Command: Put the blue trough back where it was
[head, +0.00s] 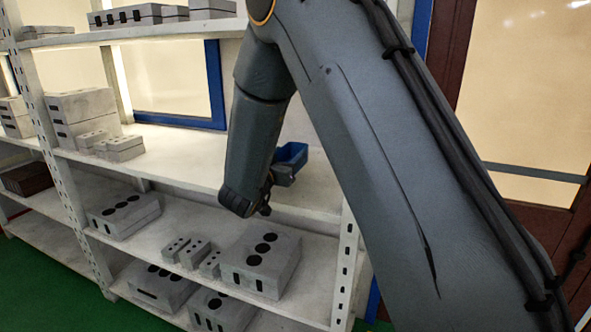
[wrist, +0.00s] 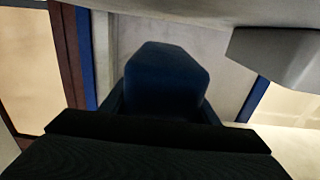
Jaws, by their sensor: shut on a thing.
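The blue trough (head: 291,153) is at the right end of the middle shelf board in the head view, its open top showing. My gripper (head: 280,178) is shut on it from the near side. In the wrist view the trough (wrist: 165,75) is dark blue and sits between the two dark fingers of my gripper (wrist: 163,108). My arm hides part of the shelf around it. I cannot tell whether the trough touches the board or is held just above it.
The white shelf rack (head: 180,160) holds grey moulds on several levels. A stack of grey moulds (head: 85,115) stands at the left of the middle board; the board between it and my arm is bare. A large grey mould (head: 260,260) lies on the board below my gripper.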

